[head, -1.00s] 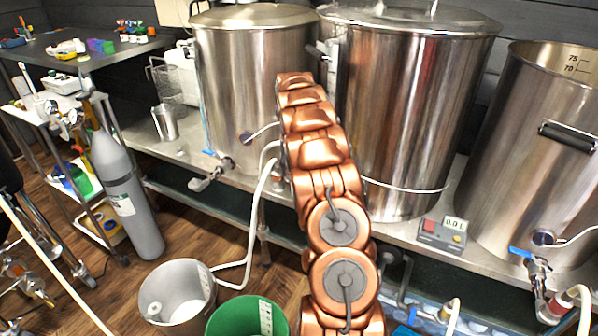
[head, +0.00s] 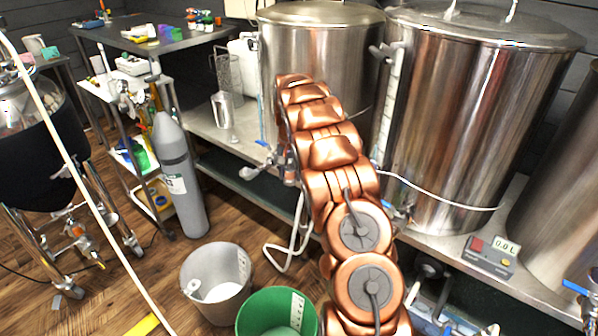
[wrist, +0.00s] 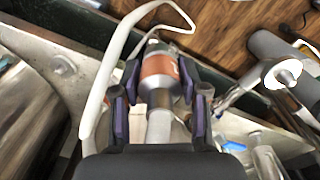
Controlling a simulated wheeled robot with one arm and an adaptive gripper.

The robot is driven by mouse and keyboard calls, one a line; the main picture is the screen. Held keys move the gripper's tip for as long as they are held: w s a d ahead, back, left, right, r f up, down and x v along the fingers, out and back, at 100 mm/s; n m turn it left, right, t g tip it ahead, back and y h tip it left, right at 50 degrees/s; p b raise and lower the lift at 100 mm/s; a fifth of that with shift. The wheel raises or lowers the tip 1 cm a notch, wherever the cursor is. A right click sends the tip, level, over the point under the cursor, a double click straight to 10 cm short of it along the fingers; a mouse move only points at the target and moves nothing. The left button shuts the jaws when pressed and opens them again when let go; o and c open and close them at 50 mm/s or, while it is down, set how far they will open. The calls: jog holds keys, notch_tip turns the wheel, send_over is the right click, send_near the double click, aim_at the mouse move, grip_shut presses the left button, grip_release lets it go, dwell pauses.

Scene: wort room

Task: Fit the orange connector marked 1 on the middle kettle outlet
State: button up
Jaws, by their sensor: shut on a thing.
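My gripper (wrist: 166,82) is shut on a connector with an orange band (wrist: 157,66) and bare metal ends, in the wrist view. I cannot read a number on it. A white hose (wrist: 97,90) loops beside it and also hangs below the bench in the head view (head: 297,235). The middle kettle (head: 465,120) stands on the steel bench; its outlet area (head: 397,210) is partly covered by my arm, with a bit of blue showing. A valve with a blue handle (wrist: 234,147) lies right of the gripper in the wrist view.
A 0.0 L readout box (head: 489,257) sits on the bench. A grey cylinder (head: 181,175), grey bucket (head: 207,265) and green bucket (head: 262,310) stand on the floor.

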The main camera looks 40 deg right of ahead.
aim_at(290, 162)
jog(key=shift+r, duration=0.15)
dwell(0.3)
jog(key=shift+r+p, duration=0.9)
jog(key=shift+r, duration=1.2)
